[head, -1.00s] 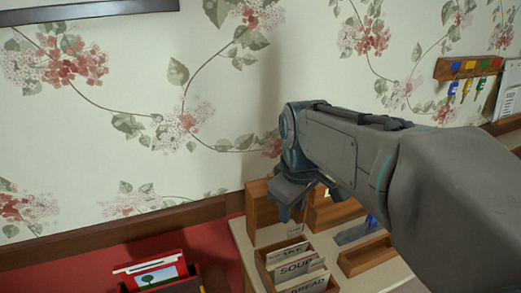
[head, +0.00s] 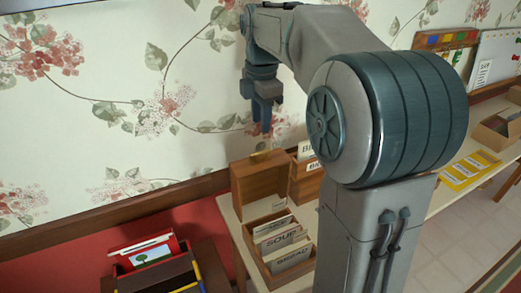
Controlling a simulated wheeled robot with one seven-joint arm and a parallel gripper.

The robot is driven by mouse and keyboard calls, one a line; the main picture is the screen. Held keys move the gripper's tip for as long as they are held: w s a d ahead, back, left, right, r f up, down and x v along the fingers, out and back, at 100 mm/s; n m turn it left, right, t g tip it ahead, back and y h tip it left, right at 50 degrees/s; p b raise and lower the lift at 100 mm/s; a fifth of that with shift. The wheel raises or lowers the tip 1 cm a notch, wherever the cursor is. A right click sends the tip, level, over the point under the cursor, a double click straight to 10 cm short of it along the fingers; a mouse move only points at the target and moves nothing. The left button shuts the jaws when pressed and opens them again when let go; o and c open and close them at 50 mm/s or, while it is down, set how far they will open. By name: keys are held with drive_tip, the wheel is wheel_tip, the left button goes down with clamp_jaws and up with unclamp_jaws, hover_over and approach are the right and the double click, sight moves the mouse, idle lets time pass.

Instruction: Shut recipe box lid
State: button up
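The recipe box (head: 262,262) is a wooden box on the table, holding upright divider cards such as SOUP (head: 284,238) and BREAD. Its lid (head: 258,183) stands open, upright at the back edge of the box. My gripper (head: 262,129) points down in front of the wallpaper and appears above the lid in the picture, apart from it and holding nothing visible. Its fingers are too small and dark to show whether they are parted.
Another wooden card box (head: 306,180) stands just behind and right of the lid. A red item with a tree picture (head: 150,253) sits at lower left. A yellow-edged sheet (head: 468,171) lies at right. My arm hides the table's middle.

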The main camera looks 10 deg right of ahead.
sight(261, 152)
wheel_tip(261, 152, down, 11)
drive_tip(key=shift+w+r, duration=0.1)
drive_tip(key=shift+r, duration=0.1)
clamp_jaws()
